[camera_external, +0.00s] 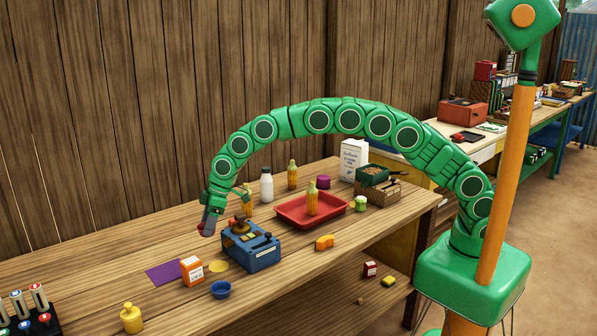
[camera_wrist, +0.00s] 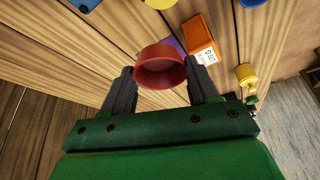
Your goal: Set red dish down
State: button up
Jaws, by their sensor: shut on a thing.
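The red dish (camera_wrist: 160,68) is a small round cup held between the two dark fingers of my gripper (camera_wrist: 160,80). In the external view my gripper (camera_external: 210,221) hangs above the table, just left of the blue balance (camera_external: 262,256), with a little of the dish's dark red (camera_external: 202,229) showing. The dish appears to be off the table; its exact height is hard to tell. In the wrist view a purple mat (camera_wrist: 175,45) shows partly behind the dish. The mat (camera_external: 163,273) lies flat and bare on the table in the external view.
An orange box (camera_external: 192,270) stands at the mat's right edge. A yellow disc (camera_external: 219,266), a blue bowl (camera_external: 221,289) and a yellow weight (camera_external: 131,319) are nearby. A red tray (camera_external: 285,211) and bottles stand further right. The wooden table (camera_external: 80,278) is bare left of the mat.

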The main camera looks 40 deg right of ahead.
jog(key=w+d+f, duration=0.2)
jog(key=w+d, duration=0.4)
jog(key=w, duration=0.5)
jog(key=shift+w+f, duration=0.2)
jog(key=shift+f, duration=4.5)
jog(key=shift+f, duration=0.1)
jog(key=o, duration=0.8)
jog(key=shift+o, duration=0.2)
jog(key=v, duration=1.2)
jog(key=shift+s, duration=0.1)
